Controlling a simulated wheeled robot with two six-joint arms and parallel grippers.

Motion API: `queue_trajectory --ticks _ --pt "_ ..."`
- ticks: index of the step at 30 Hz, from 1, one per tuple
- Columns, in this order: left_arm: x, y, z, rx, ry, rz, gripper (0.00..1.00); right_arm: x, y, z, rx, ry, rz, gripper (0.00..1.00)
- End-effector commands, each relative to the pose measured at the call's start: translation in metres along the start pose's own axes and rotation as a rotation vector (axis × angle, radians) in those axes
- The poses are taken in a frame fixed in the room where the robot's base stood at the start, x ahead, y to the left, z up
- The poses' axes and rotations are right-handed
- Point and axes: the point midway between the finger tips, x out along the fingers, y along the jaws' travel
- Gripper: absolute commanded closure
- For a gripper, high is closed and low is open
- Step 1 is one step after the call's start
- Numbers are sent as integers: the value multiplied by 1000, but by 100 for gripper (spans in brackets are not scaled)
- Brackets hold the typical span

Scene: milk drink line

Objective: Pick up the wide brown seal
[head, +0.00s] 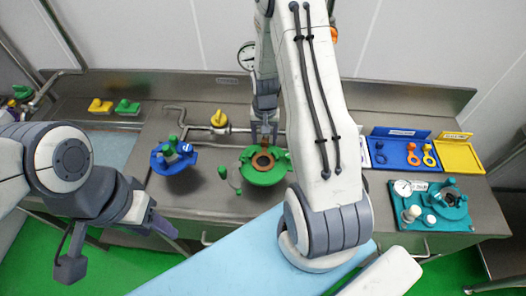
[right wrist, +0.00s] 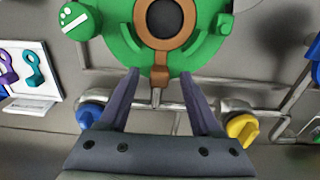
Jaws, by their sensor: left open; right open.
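The wide brown seal (head: 263,162) sits as a flat ring in the green round fixture (head: 266,177) on the steel counter. In the right wrist view the brown seal (right wrist: 186,48) circles a dark opening, and its tab points down towards my fingers. My right gripper (head: 264,138) is at the far edge of the fixture. In the right wrist view the open fingers of my right gripper (right wrist: 160,77) are on either side of the tab; I cannot tell whether they touch it. My left gripper (head: 115,243) is open and empty, in front of the counter at the left.
A blue round fixture (head: 173,157) stands left of the green one. A yellow valve knob (head: 219,119) and pipes lie behind.

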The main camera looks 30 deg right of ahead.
Motion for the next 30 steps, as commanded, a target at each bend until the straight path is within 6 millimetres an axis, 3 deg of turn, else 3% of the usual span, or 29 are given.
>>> queue_trajectory --ticks 2,7,22,30 --pt "0 0 0 0 0 0 50 0 0 0 0 0 0 35" --pt "0 0 0 0 0 0 50 0 0 0 0 0 0 100" --pt "3 0 0 -1 0 0 50 -6 0 -1 0 1 0 100" --pt "19 -1 1 -3 0 0 50 -41 -1 -2 0 8 -3 100"
